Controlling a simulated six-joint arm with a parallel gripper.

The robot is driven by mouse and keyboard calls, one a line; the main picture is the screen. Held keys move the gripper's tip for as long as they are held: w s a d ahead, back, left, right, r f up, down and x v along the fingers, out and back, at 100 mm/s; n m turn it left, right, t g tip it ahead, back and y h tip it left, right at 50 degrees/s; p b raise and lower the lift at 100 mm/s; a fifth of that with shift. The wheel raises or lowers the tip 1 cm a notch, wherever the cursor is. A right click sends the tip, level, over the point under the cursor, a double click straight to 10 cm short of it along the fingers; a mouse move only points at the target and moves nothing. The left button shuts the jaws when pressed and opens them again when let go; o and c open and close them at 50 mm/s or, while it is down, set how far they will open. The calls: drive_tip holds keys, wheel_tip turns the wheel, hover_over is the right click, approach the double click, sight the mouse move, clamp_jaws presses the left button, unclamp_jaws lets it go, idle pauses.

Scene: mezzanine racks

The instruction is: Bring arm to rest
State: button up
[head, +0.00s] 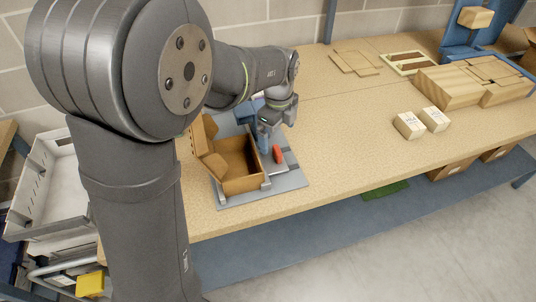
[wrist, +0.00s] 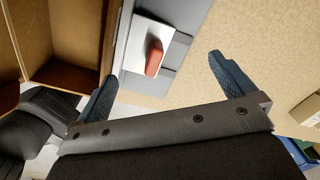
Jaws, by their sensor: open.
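My gripper (wrist: 165,90) is open, with its two blue fingers spread apart in the wrist view. No object is between the fingers. In the head view my arm reaches down beside an open cardboard box (head: 240,186) on the table (head: 345,140). A red object (head: 278,154) lies on a grey plate (head: 290,185) to the right of the box. In the wrist view the red object (wrist: 154,58) lies on a white patch (wrist: 138,55) beyond the fingers. My arm hides part of the box and the plate.
Two small white boxes (head: 408,126) stand right of the middle. Larger wooden boxes (head: 450,90) and a blue stand (head: 470,40) are at the back right. A white tray (head: 45,190) is on the left. The table between plate and small boxes is clear.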

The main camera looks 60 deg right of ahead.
wheel_tip(320, 180, up, 17)
drive_tip(key=w+a+n, duration=0.2)
drive_tip(key=n, duration=2.7)
wheel_tip(320, 180, down, 10)
drive_tip(key=shift+s, duration=0.25)
drive_tip(key=shift+r, duration=0.15)
wheel_tip(320, 180, up, 10)
